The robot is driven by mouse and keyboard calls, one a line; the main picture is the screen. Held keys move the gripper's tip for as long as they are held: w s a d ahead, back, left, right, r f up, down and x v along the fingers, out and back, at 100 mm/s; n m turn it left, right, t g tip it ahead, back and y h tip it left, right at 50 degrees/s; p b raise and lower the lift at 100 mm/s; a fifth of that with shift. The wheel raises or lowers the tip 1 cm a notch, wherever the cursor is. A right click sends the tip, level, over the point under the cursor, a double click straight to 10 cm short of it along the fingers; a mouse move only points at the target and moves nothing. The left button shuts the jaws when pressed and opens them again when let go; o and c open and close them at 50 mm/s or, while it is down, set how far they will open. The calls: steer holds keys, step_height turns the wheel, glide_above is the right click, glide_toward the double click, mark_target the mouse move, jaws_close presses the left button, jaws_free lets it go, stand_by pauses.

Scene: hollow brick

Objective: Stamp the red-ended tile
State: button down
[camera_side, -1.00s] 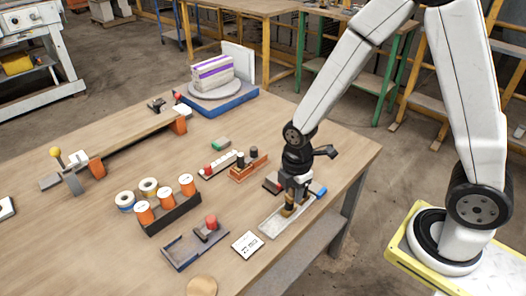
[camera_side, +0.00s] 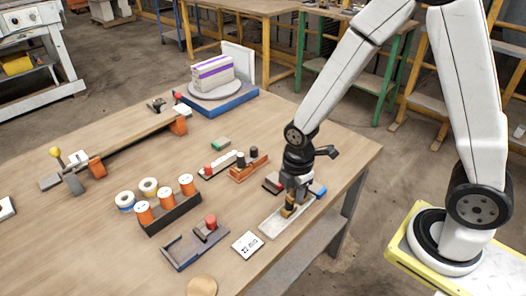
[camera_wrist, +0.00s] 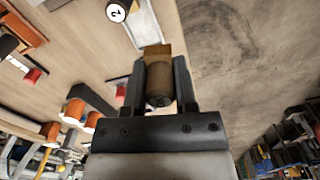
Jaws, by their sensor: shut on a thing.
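My gripper (camera_side: 291,200) is shut on a small stamp, with a brass-coloured block at its lower end. In the wrist view, the stamp's brown round handle (camera_wrist: 159,84) sits between the fingers (camera_wrist: 157,88). The brass block shows just beyond it. The stamp is upright at the long pale tray (camera_side: 270,229) near the table's front right edge. I cannot tell whether it touches the tray. I cannot clearly pick out a red-ended tile. A white row with a red end piece (camera_side: 208,171) lies farther back, left of an orange rack (camera_side: 249,169).
A dark rack (camera_side: 172,216) holds orange spools. A blue piece (camera_side: 319,191) and a dark piece (camera_side: 271,184) lie near my gripper.

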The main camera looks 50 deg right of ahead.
glide_toward(275, 177)
steer(key=s+a, duration=0.1)
steer(key=shift+w+d+f, duration=0.1)
steer(key=shift+w+d, duration=0.35)
steer(key=shift+d, duration=0.1)
steer(key=shift+f, duration=0.15)
steer(key=shift+f, duration=2.85)
steer(key=shift+f, duration=0.5)
steer(key=shift+r, duration=3.5)
